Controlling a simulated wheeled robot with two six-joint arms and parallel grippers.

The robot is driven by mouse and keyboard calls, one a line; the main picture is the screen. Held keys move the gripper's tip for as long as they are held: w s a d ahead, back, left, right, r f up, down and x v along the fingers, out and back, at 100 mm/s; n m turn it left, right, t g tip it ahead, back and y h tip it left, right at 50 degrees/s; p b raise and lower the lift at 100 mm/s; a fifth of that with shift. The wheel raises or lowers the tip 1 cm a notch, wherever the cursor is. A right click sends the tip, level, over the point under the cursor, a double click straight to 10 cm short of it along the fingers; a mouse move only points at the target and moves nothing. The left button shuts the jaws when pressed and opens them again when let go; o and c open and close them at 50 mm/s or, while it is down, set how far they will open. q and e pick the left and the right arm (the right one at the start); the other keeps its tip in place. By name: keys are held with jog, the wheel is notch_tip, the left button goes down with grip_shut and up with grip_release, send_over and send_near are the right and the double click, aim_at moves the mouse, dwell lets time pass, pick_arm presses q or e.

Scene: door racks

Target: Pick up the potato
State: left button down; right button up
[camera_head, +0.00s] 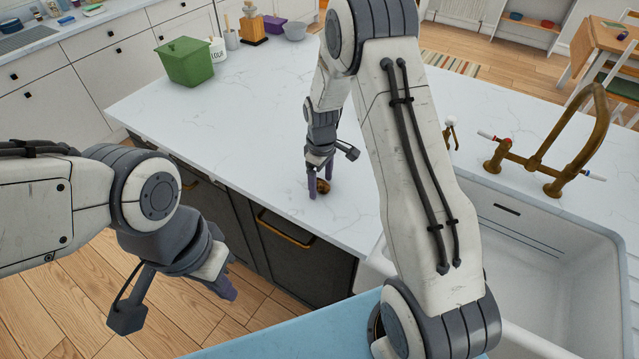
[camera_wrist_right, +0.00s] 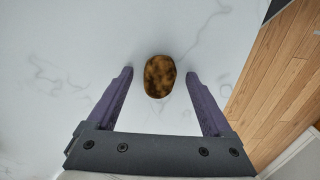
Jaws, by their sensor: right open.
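The potato (camera_wrist_right: 159,76) is brown and mottled and lies on the white marble countertop (camera_head: 240,120). In the head view the potato (camera_head: 322,186) is partly hidden by my right gripper (camera_head: 319,182), which points down at it. In the right wrist view my right gripper (camera_wrist_right: 158,85) is open, with one purple finger on each side of the potato and a gap on both sides. My left gripper (camera_head: 226,288) hangs low at the left, off the counter and over the floor, away from the potato; its finger opening cannot be made out.
A green bin (camera_head: 185,62) and a white flour pot (camera_head: 217,50) stand at the counter's back left. A white sink (camera_head: 540,260) with a brass tap (camera_head: 585,140) is at the right. The counter around the potato is clear, and its front edge is close.

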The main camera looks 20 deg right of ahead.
grip_shut()
jog(key=shift+r, duration=0.15)
